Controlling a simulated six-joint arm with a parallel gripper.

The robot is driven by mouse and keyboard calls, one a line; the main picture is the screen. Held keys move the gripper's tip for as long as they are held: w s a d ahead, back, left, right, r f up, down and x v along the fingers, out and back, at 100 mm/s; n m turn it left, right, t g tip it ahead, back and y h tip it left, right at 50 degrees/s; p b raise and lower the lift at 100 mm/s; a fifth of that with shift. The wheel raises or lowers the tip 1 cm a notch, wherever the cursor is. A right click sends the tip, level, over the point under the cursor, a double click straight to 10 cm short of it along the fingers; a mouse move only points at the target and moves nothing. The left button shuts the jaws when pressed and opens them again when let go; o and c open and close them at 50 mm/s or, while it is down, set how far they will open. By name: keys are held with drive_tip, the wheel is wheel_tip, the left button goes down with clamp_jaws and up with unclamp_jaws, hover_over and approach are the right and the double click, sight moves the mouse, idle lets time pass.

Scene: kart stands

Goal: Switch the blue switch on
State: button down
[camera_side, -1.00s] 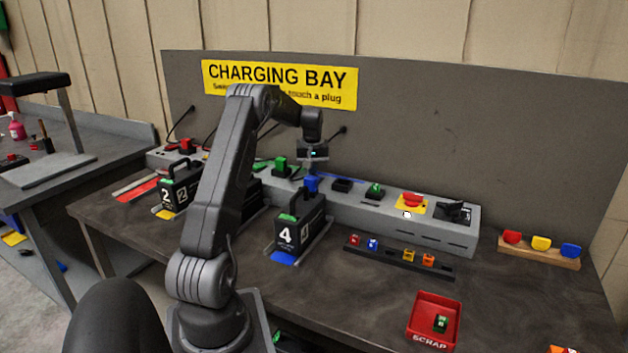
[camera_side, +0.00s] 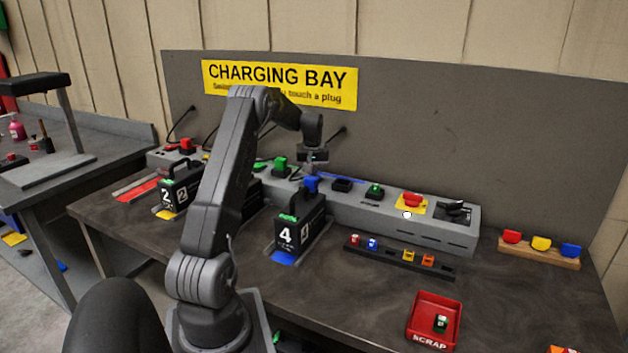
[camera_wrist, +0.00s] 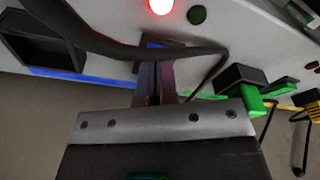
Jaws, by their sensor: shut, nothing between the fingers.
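My gripper (camera_side: 313,165) is shut and empty, pointing down just above the grey charging console (camera_side: 440,235) near a blue plug (camera_side: 311,184). In the wrist view its two fingers (camera_wrist: 155,75) are together over the console edge. A small dark part with a bluish tint (camera_wrist: 152,44) shows right at the fingertips; it may be the blue switch, but the fingers largely cover it. I cannot tell whether they touch it. Beside it a red lamp (camera_wrist: 160,6) is lit and a dark green lamp (camera_wrist: 197,15) is unlit. A blue stripe (camera_wrist: 85,77) runs along the edge.
A black cable (camera_wrist: 120,45) crosses in front of the fingers. A black socket (camera_wrist: 45,45) and a green plug (camera_wrist: 248,95) lie to either side. Battery 4 (camera_side: 287,235) stands before the console. A fuse rack (camera_side: 400,257) and red scrap tray (camera_side: 420,338) are to the right.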

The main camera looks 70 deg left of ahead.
drive_tip(key=shift+r, duration=3.55)
drive_tip(key=w+d+r+m+t, duration=0.15)
drive_tip(key=d+r+m, duration=0.35)
drive_tip(key=d, duration=1)
drive_tip(key=w+d+r+m+t, duration=0.15)
drive_tip(key=d+r, duration=0.45)
drive_tip(key=d, duration=0.8)
drive_tip(key=s+d+f+m+t+h, duration=0.1)
drive_tip(key=s+d+m, duration=0.3)
drive_tip(key=s+d, duration=0.4)
drive_tip(key=s+d+f+m+t, duration=0.1)
drive_tip(key=s+d+m, duration=0.3)
drive_tip(key=s+d, duration=0.4)
drive_tip(key=d+f, duration=0.1)
drive_tip(key=d, duration=0.4)
drive_tip(key=shift+h, duration=0.4)
